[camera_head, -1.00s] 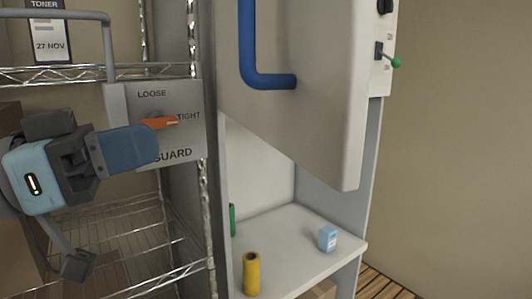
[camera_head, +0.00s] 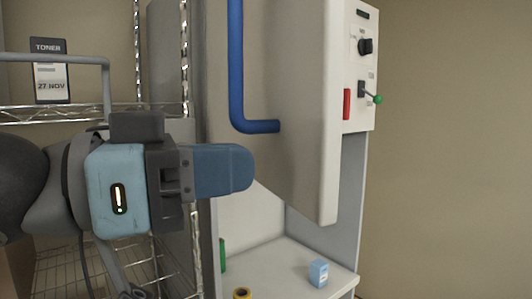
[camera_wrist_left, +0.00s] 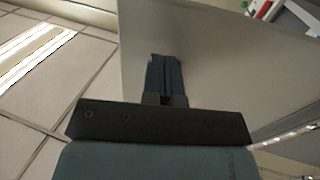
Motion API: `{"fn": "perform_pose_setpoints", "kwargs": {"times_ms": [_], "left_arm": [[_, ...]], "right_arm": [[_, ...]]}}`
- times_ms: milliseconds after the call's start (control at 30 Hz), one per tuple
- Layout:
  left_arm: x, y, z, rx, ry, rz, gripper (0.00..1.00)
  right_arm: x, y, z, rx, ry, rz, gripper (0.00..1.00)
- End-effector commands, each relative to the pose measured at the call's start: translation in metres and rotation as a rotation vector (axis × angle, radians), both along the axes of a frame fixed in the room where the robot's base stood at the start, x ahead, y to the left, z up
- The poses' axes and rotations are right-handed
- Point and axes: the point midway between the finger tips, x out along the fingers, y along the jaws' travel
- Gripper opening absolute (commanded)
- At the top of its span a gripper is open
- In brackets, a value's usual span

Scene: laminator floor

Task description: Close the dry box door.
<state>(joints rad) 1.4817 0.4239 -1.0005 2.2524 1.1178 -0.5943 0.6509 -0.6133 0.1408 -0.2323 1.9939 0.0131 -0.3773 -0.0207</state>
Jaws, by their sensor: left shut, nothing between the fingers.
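A pale grey-white panel (camera_head: 290,90) with a blue bent handle (camera_head: 237,85) hangs over an open compartment; it appears to be the dry box door, standing open. Its thick lower corner juts out over the shelf. My left gripper (camera_head: 246,168) is shut and empty, pointing right in front of the panel's lower left part, below the handle. In the left wrist view its closed fingers (camera_wrist_left: 164,62) point at a plain grey surface (camera_wrist_left: 215,60); I cannot tell whether they touch it. My right gripper is not in view.
A control panel with a green-tipped lever (camera_head: 377,99) is at right. A wire rack with a toner card (camera_head: 51,72) stands at left.

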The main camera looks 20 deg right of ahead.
Motion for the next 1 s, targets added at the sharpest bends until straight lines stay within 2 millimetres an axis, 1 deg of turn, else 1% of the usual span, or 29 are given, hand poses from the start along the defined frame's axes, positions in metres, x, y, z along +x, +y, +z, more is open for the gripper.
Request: {"fn": "perform_pose_setpoints", "kwargs": {"times_ms": [33, 100, 200, 300, 767, 1000], "left_arm": [[0.0, -0.009, 0.002, 0.0, 0.0, -0.002, 0.0], [0.001, -0.019, 0.002, 0.0, 0.001, -0.002, 0.0], [0.003, -0.029, 0.001, 0.0, 0.0, -0.001, 0.0], [0.003, -0.035, 0.001, 0.0, 0.001, 0.0, 0.0], [0.003, -0.038, 0.0, -0.001, 0.0, 0.003, 0.0], [0.002, -0.047, -0.003, -0.002, 0.001, 0.049, 0.0]], "right_arm": [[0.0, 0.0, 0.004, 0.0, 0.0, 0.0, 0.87], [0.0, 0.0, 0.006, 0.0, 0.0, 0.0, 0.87], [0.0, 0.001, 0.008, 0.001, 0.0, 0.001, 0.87], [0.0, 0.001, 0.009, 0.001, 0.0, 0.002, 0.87], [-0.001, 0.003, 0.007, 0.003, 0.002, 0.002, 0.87], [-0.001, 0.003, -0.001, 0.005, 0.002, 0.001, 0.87]]}}
